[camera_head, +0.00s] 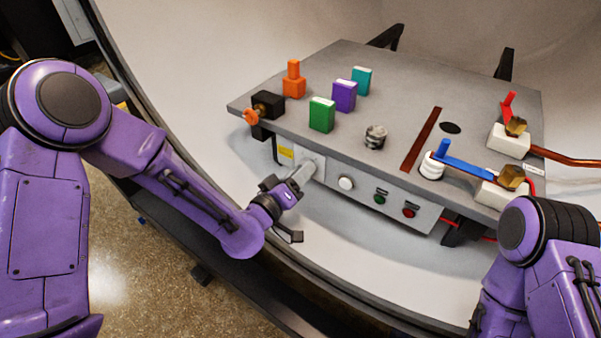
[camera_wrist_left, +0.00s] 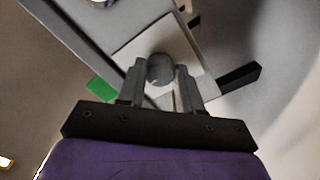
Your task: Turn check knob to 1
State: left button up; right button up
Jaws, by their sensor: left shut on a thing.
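The check knob (camera_wrist_left: 160,70) is a round grey knob on a pale square plate. In the left wrist view it sits between the two fingers of my left gripper (camera_wrist_left: 160,82), which is shut on it. In the head view my left gripper (camera_head: 302,177) reaches the left end of the grey front panel (camera_head: 330,186), just right of a yellow label, and hides the knob. The knob's pointer and any numbers cannot be read. My right arm shows at the lower right of the head view, but its gripper is out of view.
On the panel, a white round button (camera_head: 346,183), a green button (camera_head: 380,198) and a red button (camera_head: 409,212) lie right of my gripper. The grey tabletop (camera_head: 400,95) above carries coloured blocks, a metal knob (camera_head: 376,137) and a blue lever (camera_head: 465,166). The curved pale chamber wall surrounds it.

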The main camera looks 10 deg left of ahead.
pick_arm(q)
jog(key=n, duration=0.4)
jog(key=shift+s+f+n, duration=0.1)
jog(key=shift+n, duration=0.3)
dwell(0.4)
jog(key=o, duration=1)
jog(key=shift+o, duration=0.2)
jog(key=shift+s, duration=0.1)
jog(key=p+v, duration=0.2)
jog(key=v, duration=0.8)
jog(key=shift+s+p, duration=0.15)
jog(key=shift+p, duration=0.25)
